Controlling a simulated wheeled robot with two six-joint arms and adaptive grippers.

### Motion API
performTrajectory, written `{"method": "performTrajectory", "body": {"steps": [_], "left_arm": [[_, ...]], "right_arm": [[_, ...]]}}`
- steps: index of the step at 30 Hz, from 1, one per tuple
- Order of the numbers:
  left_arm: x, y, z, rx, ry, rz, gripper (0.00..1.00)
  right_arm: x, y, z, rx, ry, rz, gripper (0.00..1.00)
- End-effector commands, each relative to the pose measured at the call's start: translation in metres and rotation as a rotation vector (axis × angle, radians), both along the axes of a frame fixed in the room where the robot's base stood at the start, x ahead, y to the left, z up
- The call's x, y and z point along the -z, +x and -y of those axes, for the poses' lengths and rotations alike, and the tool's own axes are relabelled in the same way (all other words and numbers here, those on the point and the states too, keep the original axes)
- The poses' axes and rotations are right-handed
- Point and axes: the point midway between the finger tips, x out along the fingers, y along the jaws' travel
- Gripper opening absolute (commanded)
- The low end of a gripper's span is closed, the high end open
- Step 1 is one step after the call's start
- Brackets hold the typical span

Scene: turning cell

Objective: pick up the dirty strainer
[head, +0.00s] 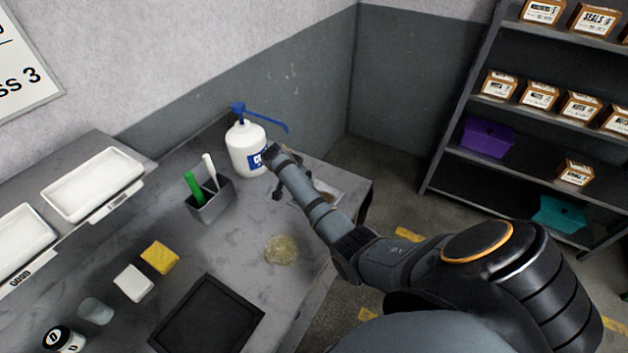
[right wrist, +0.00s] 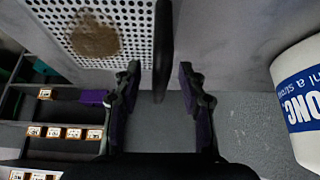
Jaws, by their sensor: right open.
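The dirty strainer (right wrist: 132,42) is a white perforated plate with a brown smear (right wrist: 95,40) and a black bar-like handle (right wrist: 163,45) at its right side in the right wrist view. In the head view a small pale part of it (head: 330,187) shows at the bench's right end, mostly hidden by my right arm. My right gripper (right wrist: 160,78) is open, its two dark fingers apart on either side of the handle's near end; I cannot tell whether they touch it. In the head view the right gripper (head: 279,190) is mostly hidden. My left gripper is not in view.
A white pump bottle (head: 243,150) stands close behind my right gripper. A grey holder (head: 211,201) with green and white pens, a yellowish spill (head: 281,250), a black tray (head: 205,318) and yellow and white blocks are on the bench. A shelf rack (head: 455,125) stands at right.

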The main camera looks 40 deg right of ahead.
Motion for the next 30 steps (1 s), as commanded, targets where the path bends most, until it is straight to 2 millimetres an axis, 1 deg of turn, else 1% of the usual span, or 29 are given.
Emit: {"method": "performTrajectory", "body": {"steps": [3, 12, 30], "left_arm": [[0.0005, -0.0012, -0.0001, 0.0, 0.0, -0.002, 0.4], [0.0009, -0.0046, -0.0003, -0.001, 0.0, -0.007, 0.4], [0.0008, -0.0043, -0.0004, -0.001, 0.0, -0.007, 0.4]], "right_arm": [[0.0, 0.0, -0.0002, 0.0, 0.0, 0.0, 0.41], [-0.0001, -0.0001, -0.0004, -0.001, 0.0, 0.0, 0.0], [-0.0012, 0.0002, -0.0003, -0.001, -0.001, 0.001, 0.0]]}}
